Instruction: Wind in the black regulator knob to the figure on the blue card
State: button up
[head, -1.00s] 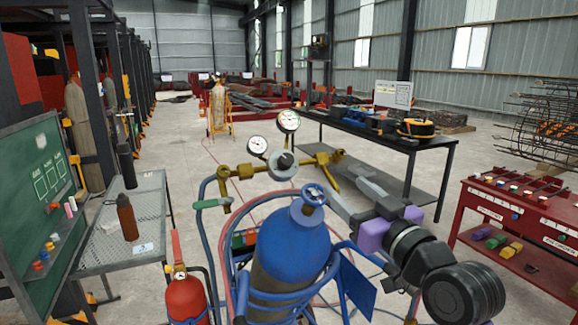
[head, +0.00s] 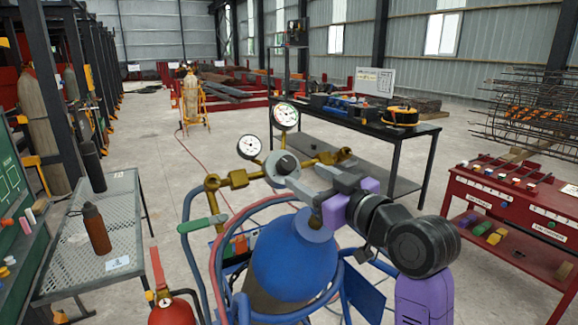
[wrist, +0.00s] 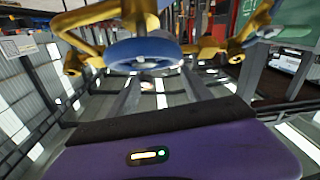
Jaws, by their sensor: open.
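The black regulator knob (head: 287,163) faces me at the middle of the brass regulator, below two white dial gauges. My gripper (head: 297,180) is at the regulator, open, with its grey fingers just below and right of the knob; I cannot tell whether they touch it. In the wrist view, the fingers of my gripper (wrist: 158,80) are apart with nothing seen between them, close to a blue handwheel (wrist: 143,53). The blue card (head: 365,290) hangs right of the blue cylinder; no figure is readable on it.
The blue cylinder (head: 292,262) stands in a tubular cart with hoses. A mesh table (head: 70,262) with a brown bottle and a red extinguisher (head: 172,311) are at left. A red tool cart (head: 515,215) is at right, a black bench (head: 350,128) behind.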

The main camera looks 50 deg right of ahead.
aim_at(290, 167)
jog(key=x, duration=0.6)
jog(key=shift+w+p, duration=0.15)
jog(key=shift+p, duration=0.2)
grip_shut()
